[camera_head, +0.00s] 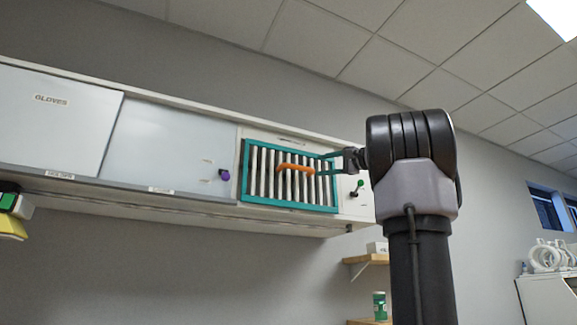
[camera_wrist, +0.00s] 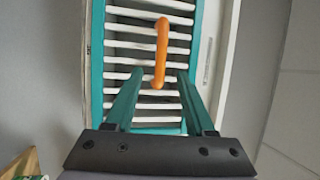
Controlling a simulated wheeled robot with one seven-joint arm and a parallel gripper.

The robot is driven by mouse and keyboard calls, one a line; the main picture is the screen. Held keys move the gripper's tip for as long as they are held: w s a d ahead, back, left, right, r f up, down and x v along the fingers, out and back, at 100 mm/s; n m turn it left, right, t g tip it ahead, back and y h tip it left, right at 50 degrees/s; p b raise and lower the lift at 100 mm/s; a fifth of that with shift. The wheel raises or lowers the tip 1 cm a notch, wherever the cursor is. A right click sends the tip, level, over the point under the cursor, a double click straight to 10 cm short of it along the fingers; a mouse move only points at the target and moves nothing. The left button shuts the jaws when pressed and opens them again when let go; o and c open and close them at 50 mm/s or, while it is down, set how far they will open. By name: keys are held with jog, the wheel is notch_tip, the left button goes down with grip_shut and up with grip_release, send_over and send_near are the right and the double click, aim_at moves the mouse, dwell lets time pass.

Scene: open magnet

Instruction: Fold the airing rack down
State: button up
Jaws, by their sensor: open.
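The airing rack (camera_head: 246,178) has a teal frame with several pale slats and sits upright against the front of the white wall cabinet. It also fills the middle of the wrist view (camera_wrist: 97,60). An orange handle (camera_head: 296,169) is fixed across the slats; in the wrist view the handle (camera_wrist: 161,50) runs lengthwise. My gripper (camera_head: 322,166) reaches the rack from the right. In the wrist view my gripper (camera_wrist: 154,78) is open, with its two teal fingers on either side of the near end of the handle. Contact with the handle cannot be told.
A purple knob (camera_head: 224,174) is on the panel left of the rack, and a green knob (camera_head: 360,184) is to its right. A sliding door labelled GLOVES (camera_head: 60,120) is at far left.

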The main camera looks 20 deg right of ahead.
aim_at(302, 168)
jog(key=x, duration=1)
jog(key=shift+w+a+r, duration=0.1)
jog(key=shift+w+a, duration=0.1)
jog(key=shift+w, duration=0.15)
grip_shut()
dwell(0.9)
